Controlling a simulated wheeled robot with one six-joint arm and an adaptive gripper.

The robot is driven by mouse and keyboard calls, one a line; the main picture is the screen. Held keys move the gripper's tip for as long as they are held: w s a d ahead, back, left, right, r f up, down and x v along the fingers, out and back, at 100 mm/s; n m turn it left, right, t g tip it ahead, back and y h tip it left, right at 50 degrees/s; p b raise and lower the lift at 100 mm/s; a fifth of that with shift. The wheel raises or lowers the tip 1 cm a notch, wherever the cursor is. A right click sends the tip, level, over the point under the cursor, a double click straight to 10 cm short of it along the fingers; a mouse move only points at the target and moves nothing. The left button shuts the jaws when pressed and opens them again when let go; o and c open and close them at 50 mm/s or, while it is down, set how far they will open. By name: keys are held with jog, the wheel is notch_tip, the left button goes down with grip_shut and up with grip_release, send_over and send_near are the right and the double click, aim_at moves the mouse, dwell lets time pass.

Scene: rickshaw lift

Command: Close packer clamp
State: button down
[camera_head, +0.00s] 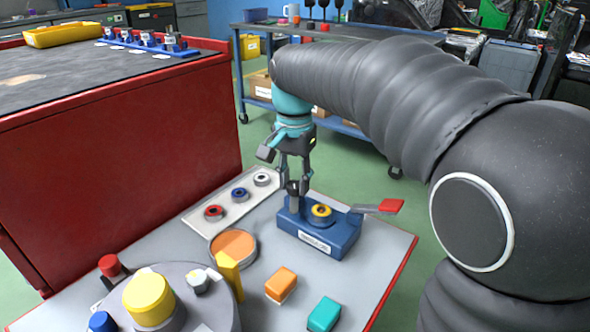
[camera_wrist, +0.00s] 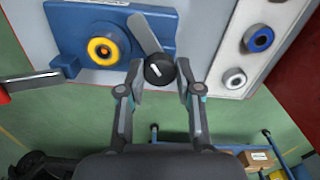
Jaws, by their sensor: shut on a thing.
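A blue clamp block (camera_head: 322,232) with a white label stands on the grey work surface. A yellow ring (camera_head: 321,211) sits on its top; the ring also shows in the wrist view (camera_wrist: 102,47). A grey lever (camera_wrist: 145,32) ends in a round black knob (camera_wrist: 159,70). My gripper (camera_head: 292,190) points down at the left end of the block. In the wrist view my gripper (camera_wrist: 161,78) has its two fingers on either side of the knob, shut on it. A red-tipped grey handle (camera_head: 390,205) sticks out at the block's right; it also shows in the wrist view (camera_wrist: 5,93).
A white strip (camera_head: 236,200) with red, blue and white rings lies left of the block. Orange (camera_head: 281,284) and teal (camera_head: 324,314) blocks and a round grey turntable (camera_head: 222,318) stand in front. A red cabinet (camera_head: 110,150) rises at left.

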aim_at(294, 184)
jog(key=n+p, duration=0.3)
jog(key=n, duration=0.2)
jog(key=shift+s+n, duration=0.1)
jog(key=shift+n, duration=0.2)
jog(key=n+p, duration=0.2)
jog(key=n, duration=0.3)
jog(key=shift+f, duration=0.1)
jog(key=shift+n, duration=0.3)
jog(key=c, duration=0.8)
grip_release()
jog(key=shift+o, duration=0.2)
notch_tip(294, 184, up, 12)
